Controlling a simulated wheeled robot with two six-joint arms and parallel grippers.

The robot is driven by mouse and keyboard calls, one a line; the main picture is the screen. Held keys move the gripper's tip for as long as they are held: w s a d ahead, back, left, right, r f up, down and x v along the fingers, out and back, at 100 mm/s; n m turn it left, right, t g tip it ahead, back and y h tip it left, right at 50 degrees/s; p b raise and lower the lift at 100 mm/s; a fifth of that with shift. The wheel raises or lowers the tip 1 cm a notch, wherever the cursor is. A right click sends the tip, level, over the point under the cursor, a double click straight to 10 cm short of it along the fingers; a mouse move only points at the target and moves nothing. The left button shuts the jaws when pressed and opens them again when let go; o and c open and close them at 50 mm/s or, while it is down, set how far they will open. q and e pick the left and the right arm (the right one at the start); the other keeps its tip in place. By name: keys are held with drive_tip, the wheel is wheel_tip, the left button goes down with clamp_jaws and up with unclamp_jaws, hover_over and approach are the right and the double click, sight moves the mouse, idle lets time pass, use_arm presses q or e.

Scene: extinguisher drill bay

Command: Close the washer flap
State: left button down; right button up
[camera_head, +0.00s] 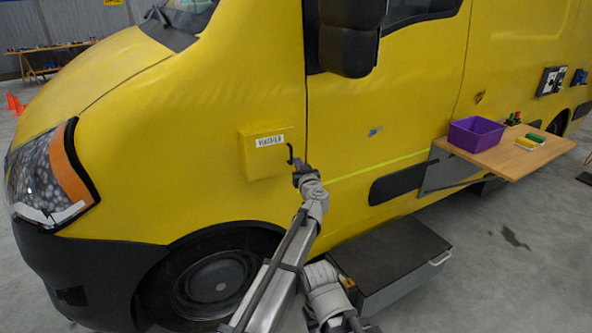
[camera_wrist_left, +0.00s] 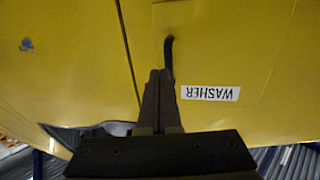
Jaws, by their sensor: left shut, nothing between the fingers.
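The washer flap (camera_head: 262,163) is a square yellow panel with a white label on the van's side, above the front wheel. It stands slightly proud of the bodywork; I cannot tell whether there is a gap behind it. A black hooked handle (camera_head: 291,153) is at its right edge. My left gripper (camera_head: 297,165) is shut and empty, right at this handle. In the left wrist view the flap (camera_wrist_left: 225,60) is upside down, and the shut fingertips (camera_wrist_left: 160,74) are beside the black handle (camera_wrist_left: 169,50). Whether they touch it is unclear.
A wooden fold-out shelf (camera_head: 540,165) at the right holds a purple bin (camera_head: 476,134) and small items. A dark step box (camera_head: 395,262) stands below the door. The mirror (camera_head: 348,45) hangs above. Orange cones (camera_head: 13,103) are far left.

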use_arm(q)
drive_tip(key=shift+d+x, duration=0.15)
drive_tip(key=shift+x, duration=0.55)
drive_tip(key=shift+d+x, duration=0.1)
drive_tip(key=shift+x, duration=0.65)
